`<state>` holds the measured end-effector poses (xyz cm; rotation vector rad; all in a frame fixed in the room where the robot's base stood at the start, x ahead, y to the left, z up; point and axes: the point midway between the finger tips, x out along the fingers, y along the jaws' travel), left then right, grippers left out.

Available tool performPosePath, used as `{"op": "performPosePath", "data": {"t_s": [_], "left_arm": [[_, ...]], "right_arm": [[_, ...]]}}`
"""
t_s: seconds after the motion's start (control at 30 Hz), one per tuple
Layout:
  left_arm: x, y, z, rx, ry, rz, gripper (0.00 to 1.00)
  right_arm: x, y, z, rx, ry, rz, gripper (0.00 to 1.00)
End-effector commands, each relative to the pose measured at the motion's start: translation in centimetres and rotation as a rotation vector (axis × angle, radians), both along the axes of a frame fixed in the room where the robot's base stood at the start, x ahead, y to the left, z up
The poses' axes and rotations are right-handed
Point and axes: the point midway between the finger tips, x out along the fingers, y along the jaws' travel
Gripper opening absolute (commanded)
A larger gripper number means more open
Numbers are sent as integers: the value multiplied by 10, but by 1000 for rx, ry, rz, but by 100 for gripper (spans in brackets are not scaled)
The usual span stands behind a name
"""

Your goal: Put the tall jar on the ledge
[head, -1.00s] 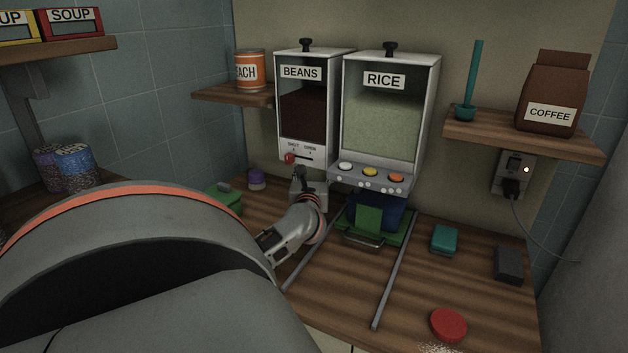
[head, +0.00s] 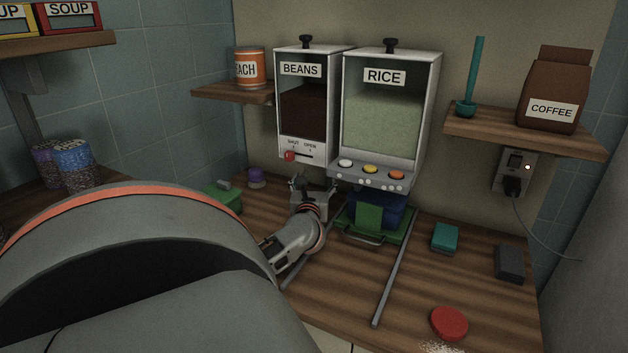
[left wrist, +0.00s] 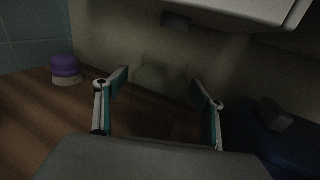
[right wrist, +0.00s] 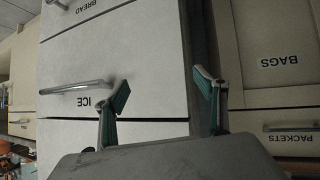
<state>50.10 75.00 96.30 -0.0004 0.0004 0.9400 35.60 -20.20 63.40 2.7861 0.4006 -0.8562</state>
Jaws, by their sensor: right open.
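I cannot make out a clear tall jar. A faint, see-through-looking shape (left wrist: 166,76) shows between the fingers in the left wrist view; I cannot tell what it is. Two patterned cylinders (head: 74,165) stand at the far left. My left gripper (head: 315,183) is under the beans dispenser (head: 303,112), its fingers (left wrist: 161,90) spread apart. Wooden ledges hang on the wall: one left of the dispensers (head: 215,94) bearing an orange can, one at right (head: 480,128) bearing a coffee bag. My right gripper (right wrist: 162,95) is open and empty before drawer fronts.
The rice dispenser (head: 384,120) stands beside the beans one, with a green and blue item (head: 370,217) below it. A purple-topped thing (head: 256,178) and green container (head: 222,198) are left of my gripper. Two rods, a teal block (head: 445,238) and a red disc (head: 449,323) lie at right.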

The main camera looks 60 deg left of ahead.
Motion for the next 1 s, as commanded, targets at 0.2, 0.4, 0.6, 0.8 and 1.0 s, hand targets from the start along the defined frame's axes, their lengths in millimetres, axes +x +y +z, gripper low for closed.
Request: {"op": "performPosePath", "data": {"t_s": [0.2,0.4,0.6,0.8,1.0], "left_arm": [[0,0,3,1,-1,0,69],[-15,-21,2,-3,0,-2,69],[-40,-54,2,-4,-1,-1,69],[-60,-82,2,-1,0,-1,69],[-70,-95,3,1,1,0,69]], "right_arm": [[0,0,1,0,0,0,71],[0,0,3,0,-1,0,71],[1,0,4,1,-2,0,71],[1,0,5,1,-4,0,71],[2,0,5,1,-5,0,71]]}}
